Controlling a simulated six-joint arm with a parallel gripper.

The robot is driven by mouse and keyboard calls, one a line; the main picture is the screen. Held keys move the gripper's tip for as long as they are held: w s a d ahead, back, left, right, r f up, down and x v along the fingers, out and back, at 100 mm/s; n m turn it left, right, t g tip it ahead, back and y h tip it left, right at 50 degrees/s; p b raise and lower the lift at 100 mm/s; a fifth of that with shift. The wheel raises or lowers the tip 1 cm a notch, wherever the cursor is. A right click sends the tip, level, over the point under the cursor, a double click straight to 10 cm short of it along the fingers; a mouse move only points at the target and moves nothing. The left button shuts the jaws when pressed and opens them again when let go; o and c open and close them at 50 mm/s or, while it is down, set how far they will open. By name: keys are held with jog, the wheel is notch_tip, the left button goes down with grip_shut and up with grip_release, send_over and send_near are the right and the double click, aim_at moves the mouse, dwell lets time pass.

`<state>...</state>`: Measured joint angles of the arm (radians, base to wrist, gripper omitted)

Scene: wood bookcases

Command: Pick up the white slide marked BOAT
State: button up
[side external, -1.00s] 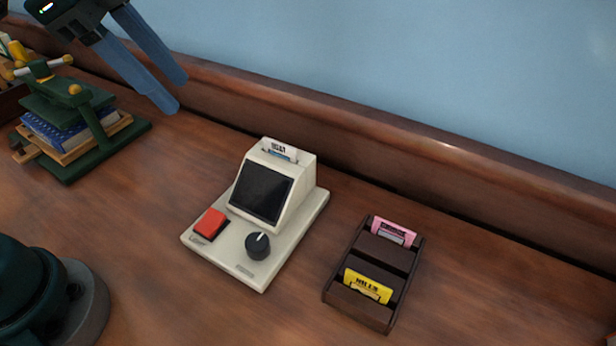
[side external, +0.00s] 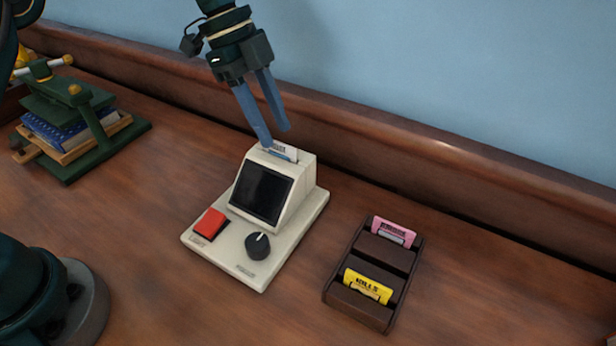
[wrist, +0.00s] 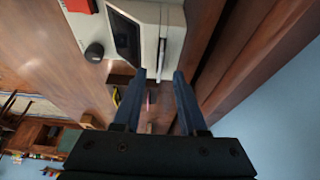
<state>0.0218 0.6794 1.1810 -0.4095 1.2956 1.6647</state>
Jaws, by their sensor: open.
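The white slide (side external: 286,151) stands upright in the slot on top of the cream slide viewer (side external: 304,186), with its upper part showing. Its lettering is too small and partly covered to read now. My gripper (side external: 276,138) is open, its two blue fingers pointing down at the slide, one fingertip overlapping its left end in the side view. In the wrist view, the slide (wrist: 161,56) shows edge-on in the viewer's top (wrist: 146,12), just beyond my open, empty fingers (wrist: 159,72). I cannot tell whether a finger touches it.
A dark wooden rack (side external: 384,252) to the right holds a pink slide (side external: 393,232) and a yellow slide (side external: 367,286). The viewer has a red button (side external: 211,224) and a black knob (side external: 257,246). A green book press (side external: 92,130) stands at left. A raised wooden ledge (side external: 420,165) runs behind.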

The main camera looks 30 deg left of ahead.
aim_at(278, 143)
jog(key=shift+x, duration=1.5)
grip_shut()
jog(key=shift+r, duration=0.1)
